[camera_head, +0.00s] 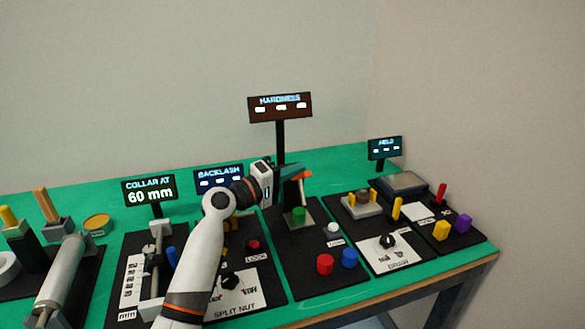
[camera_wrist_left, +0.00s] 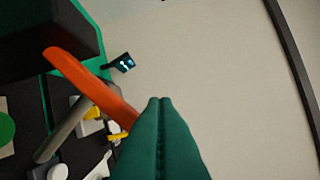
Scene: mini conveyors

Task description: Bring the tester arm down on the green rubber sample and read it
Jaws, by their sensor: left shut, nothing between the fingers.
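The green rubber sample (camera_head: 299,215) sits on a pale plate on the tester's black base; a green round surface, likely the same sample, shows at the left edge of the wrist view (camera_wrist_left: 5,130). The tester arm has an orange handle (camera_head: 302,175), large in the left wrist view (camera_wrist_left: 90,85), raised above the sample. The hardness display (camera_head: 280,105) stands behind and shows short blank bars, no readable number. My left gripper (camera_head: 290,172) is shut and empty beside the handle; its green fingers (camera_wrist_left: 160,120) are pressed together. Whether they touch the handle I cannot tell. My right gripper is out of view.
Red (camera_head: 325,263) and blue (camera_head: 349,257) samples stand in front of the tester, near a white knob (camera_head: 332,230). A split nut panel (camera_head: 236,297) lies left, partly behind my left arm. Another panel with a black knob (camera_head: 388,240) lies right. Air above the tester's front is clear.

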